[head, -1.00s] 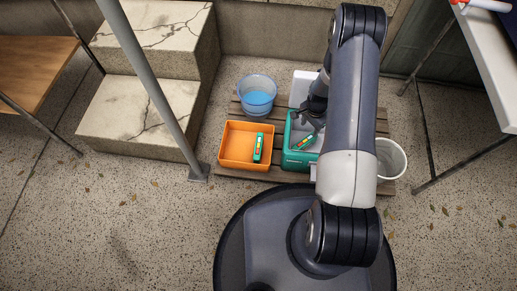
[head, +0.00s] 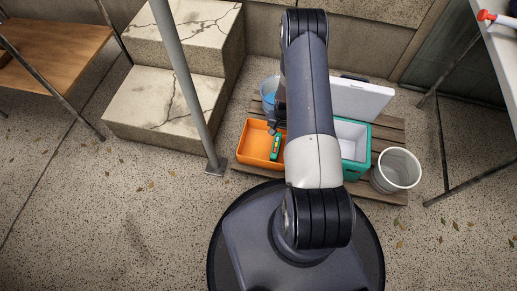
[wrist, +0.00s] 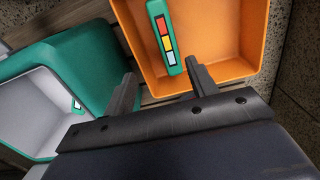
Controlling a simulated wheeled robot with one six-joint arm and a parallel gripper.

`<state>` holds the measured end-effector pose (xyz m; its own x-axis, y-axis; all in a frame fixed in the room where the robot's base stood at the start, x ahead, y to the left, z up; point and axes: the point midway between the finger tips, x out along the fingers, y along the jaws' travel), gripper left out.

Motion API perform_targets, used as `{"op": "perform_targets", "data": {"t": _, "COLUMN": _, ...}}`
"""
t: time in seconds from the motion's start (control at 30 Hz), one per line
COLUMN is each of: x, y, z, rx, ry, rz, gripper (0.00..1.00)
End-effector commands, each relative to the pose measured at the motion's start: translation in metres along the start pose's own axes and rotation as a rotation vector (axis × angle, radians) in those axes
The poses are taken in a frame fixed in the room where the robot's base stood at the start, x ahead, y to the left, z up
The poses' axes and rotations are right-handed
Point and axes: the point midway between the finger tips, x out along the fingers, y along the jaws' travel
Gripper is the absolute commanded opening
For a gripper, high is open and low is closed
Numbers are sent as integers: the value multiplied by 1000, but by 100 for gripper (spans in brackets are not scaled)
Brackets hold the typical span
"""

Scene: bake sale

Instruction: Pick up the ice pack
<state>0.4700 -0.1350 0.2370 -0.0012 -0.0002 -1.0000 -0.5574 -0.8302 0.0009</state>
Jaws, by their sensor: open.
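A green pack (head: 276,146) with a red, yellow and blue label lies in the orange bin (head: 246,150). It looks like an ice pack, and it also shows at the top of the wrist view (wrist: 165,35). My gripper (wrist: 161,72) is open and empty. Its fingers point at the bin's near side, with the pack beyond the fingertips and apart from them. In the head view my gripper (head: 275,122) is over the bin, partly hidden by my arm. A small part of a second green item (wrist: 76,106) shows inside the teal cooler (wrist: 97,62).
The open cooler (head: 357,182) stands right of the bin, its white lid (head: 362,100) behind. A white bucket (head: 398,168) stands right, and a metal post (head: 183,75) and stone steps (head: 160,110) left.

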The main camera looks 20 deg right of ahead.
Motion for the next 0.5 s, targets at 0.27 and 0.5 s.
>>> {"op": "perform_targets", "data": {"t": 0.27, "x": 26, "y": 0, "z": 0, "rx": 2, "ry": -2, "rz": 1, "gripper": 55}}
{"op": "perform_targets", "data": {"t": 0.5, "x": 61, "y": 0, "z": 0, "rx": 3, "ry": 0, "rz": 0, "gripper": 55}}
